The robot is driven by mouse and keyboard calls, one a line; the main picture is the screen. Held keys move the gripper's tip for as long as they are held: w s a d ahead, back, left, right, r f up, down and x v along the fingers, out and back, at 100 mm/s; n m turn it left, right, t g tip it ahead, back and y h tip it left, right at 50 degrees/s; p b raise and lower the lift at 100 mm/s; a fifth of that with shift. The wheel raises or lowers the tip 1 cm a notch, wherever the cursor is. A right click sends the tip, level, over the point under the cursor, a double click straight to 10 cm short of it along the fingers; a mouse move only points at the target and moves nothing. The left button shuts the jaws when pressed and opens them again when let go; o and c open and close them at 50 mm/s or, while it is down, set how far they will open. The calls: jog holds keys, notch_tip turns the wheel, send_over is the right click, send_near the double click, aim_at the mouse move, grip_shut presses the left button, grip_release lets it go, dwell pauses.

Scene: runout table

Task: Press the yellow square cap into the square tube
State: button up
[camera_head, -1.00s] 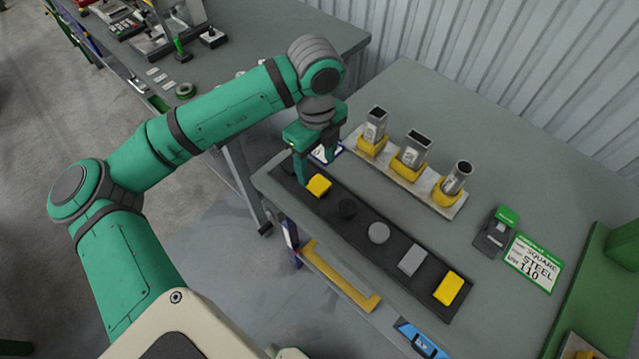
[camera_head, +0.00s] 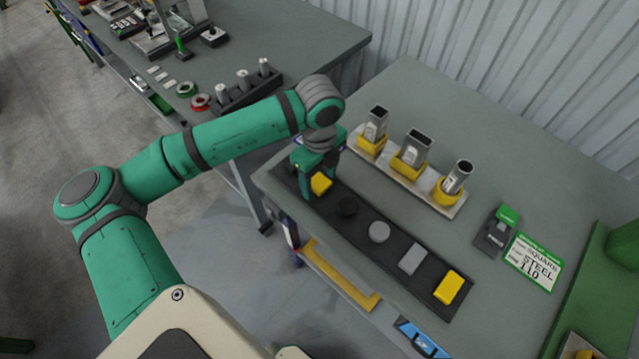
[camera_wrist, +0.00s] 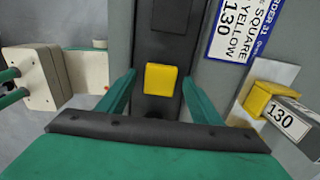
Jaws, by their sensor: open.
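The yellow square cap (camera_head: 321,184) lies at the far left end of a black strip tray (camera_head: 378,265). In the wrist view the cap (camera_wrist: 160,78) sits between my fingertips, with a visible gap on each side. My gripper (camera_head: 319,176) is open, low over that end of the tray, one finger on each side of the cap. The square tube (camera_head: 376,124) stands upright in a yellow holder at the left end of a row of tubes, right of my gripper. In the wrist view the tube (camera_wrist: 286,119) is marked 130 and partly cut off.
A rectangular tube (camera_head: 416,145) and a round tube (camera_head: 458,176) stand beside it. The tray also holds a black round cap (camera_head: 347,206), grey round cap (camera_head: 379,232), grey cap (camera_head: 412,259) and second yellow cap (camera_head: 449,287). An order card (camera_wrist: 246,28) reads SQUARE YELLOW 130.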

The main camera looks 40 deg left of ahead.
jog(key=c, duration=1.1)
jog(key=shift+c, duration=0.2)
jog(key=shift+r, duration=0.1)
